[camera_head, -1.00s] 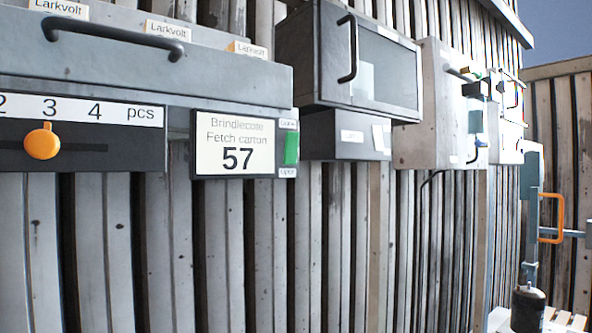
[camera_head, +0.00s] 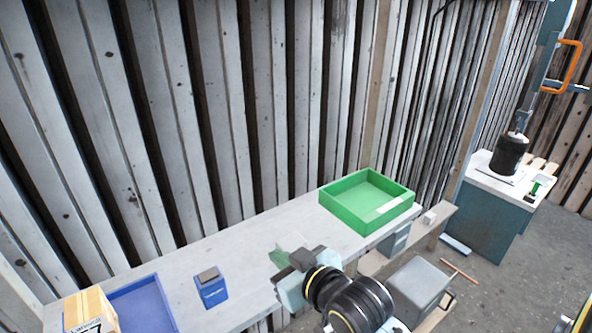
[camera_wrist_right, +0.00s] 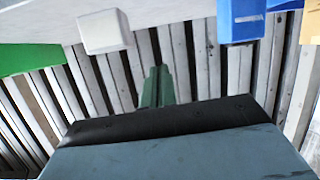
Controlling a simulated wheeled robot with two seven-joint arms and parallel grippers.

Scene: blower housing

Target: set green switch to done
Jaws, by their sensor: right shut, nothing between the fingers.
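The green switch and its sign panel are in neither view now. My right gripper (camera_head: 278,257) is above the bench in the head view, between a blue box and a green tray. Its green fingers (camera_wrist_right: 157,86) are together and empty in the right wrist view, with wall planks behind them. My left gripper is not in view.
The bench (camera_head: 250,240) runs along the plank wall, bearing a green tray (camera_head: 327,202), small blue box (camera_head: 211,292), blue tray (camera_head: 165,312) and carton (camera_head: 90,308). A white block (camera_wrist_right: 104,32) shows in the wrist view. A teal cabinet (camera_head: 485,220) stands at right.

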